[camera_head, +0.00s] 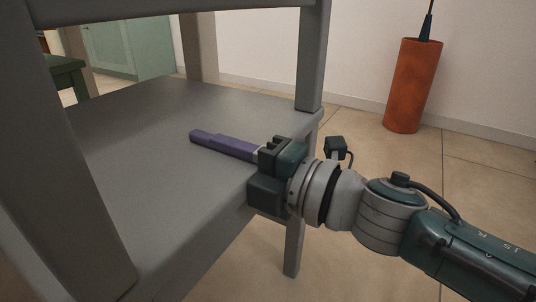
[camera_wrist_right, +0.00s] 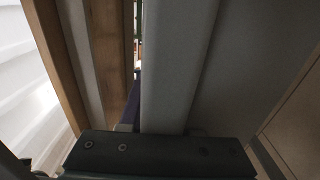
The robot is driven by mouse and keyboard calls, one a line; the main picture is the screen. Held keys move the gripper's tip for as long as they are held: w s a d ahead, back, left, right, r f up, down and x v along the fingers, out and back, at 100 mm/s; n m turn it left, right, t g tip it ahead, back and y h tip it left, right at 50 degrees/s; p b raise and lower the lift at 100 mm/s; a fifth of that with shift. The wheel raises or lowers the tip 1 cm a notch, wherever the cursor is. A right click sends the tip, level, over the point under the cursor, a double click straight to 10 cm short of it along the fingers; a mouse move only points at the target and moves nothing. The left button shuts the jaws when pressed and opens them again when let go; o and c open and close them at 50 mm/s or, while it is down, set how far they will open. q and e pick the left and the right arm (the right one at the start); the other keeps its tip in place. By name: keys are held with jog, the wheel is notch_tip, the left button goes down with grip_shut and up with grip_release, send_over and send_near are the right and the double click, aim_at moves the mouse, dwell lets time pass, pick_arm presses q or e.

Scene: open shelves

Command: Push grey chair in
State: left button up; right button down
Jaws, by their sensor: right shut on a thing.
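The grey chair (camera_head: 165,150) fills the left and middle of the head view, upright on the floor, with its seat, a back rail and thick posts showing. My right gripper (camera_head: 205,141) is at the right edge of the seat. One long purple finger lies over the top of the seat; the other finger is hidden, apparently under it. The gripper is shut on the seat edge. In the right wrist view the chair's grey edge (camera_wrist_right: 178,65) runs down to the gripper's palm, with a sliver of purple finger beside it. My left gripper is not in view.
A tall orange cylindrical vase (camera_head: 413,88) stands near the wall at the right. A dark green piece of furniture (camera_head: 66,76) and a pale green cabinet (camera_head: 130,45) show at the left beyond the chair.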

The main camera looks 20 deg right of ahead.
jog(key=shift+s+f, duration=0.15)
jog(key=shift+f, duration=0.45)
jog(key=shift+r, duration=0.1)
jog(key=shift+a+r, duration=0.1)
jog(key=shift+r, duration=0.05)
jog(key=c, duration=1)
grip_release()
jog(key=o, duration=0.4)
jog(key=shift+a+r, duration=0.15)
jog(key=shift+o, duration=0.2)
jog(key=shift+r+p, duration=0.1)
jog(key=shift+p, duration=0.2)
jog(key=shift+a+r, duration=0.1)
jog(key=shift+a, duration=0.05)
